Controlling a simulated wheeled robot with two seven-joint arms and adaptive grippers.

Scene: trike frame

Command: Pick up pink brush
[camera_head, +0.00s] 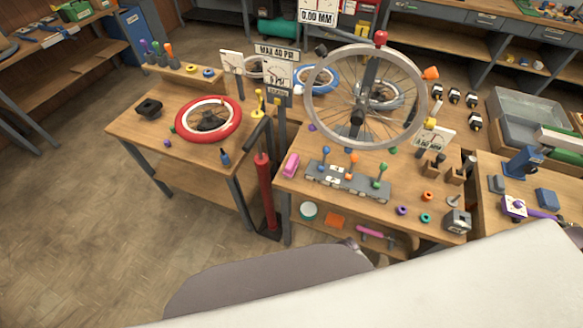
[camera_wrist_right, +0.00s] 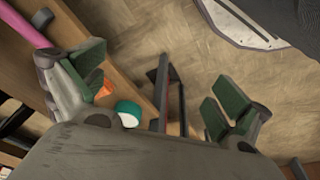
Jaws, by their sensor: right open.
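A pink rod-like thing lies on the lower shelf under the middle workbench in the head view (camera_head: 369,231). I take it for the pink brush, but its bristles cannot be made out. A pink length, apparently the same thing, shows at the upper left of the right wrist view (camera_wrist_right: 25,24), outside the jaws beside the left-hand finger. My right gripper (camera_wrist_right: 158,90) is open with its green pads apart and nothing held between them. In the head view my own pale arm hides most of it. My left gripper is not in view.
A teal-and-white roll (camera_head: 308,210) and an orange piece (camera_head: 334,219) share the shelf with it. The tabletop (camera_head: 292,185) above overhangs the shelf and holds a pink block (camera_head: 291,165). A red post (camera_head: 265,195) stands left of it. Open floor (camera_head: 110,240) lies left.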

